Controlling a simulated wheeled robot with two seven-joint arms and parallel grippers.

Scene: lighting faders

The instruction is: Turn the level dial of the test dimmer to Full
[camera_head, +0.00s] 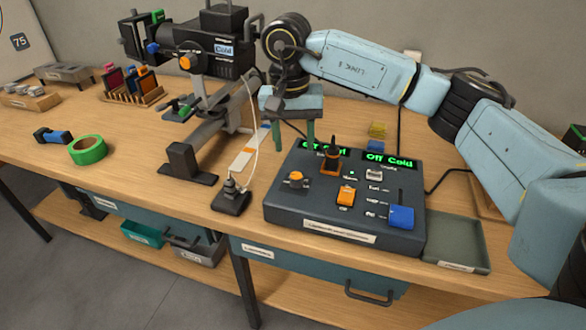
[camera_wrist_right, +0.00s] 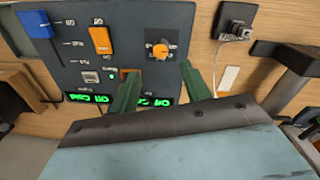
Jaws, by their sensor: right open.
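The dimmer console (camera_head: 385,180) is a dark box on the bench. A round dial with an orange cap (camera_head: 295,180) sits at its left, and shows with marks around it in the right wrist view (camera_wrist_right: 160,50). A taller black and orange knob (camera_head: 331,158) stands behind it. Their labels are too small to read. The right green display (camera_head: 389,161) reads "Off Cold"; the left one is partly hidden. My right gripper (camera_head: 293,138) is open and empty above the console's back left, its green fingers (camera_wrist_right: 158,76) pointing down. My left gripper is not in view.
The console also carries an orange fader (camera_head: 346,196) and a blue fader (camera_head: 401,217). A lamp on a rail (camera_head: 205,45) stands behind left, with a cable to a black plug block (camera_head: 231,198). A grey tray (camera_head: 458,243) lies right. Green tape (camera_head: 88,149) lies left.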

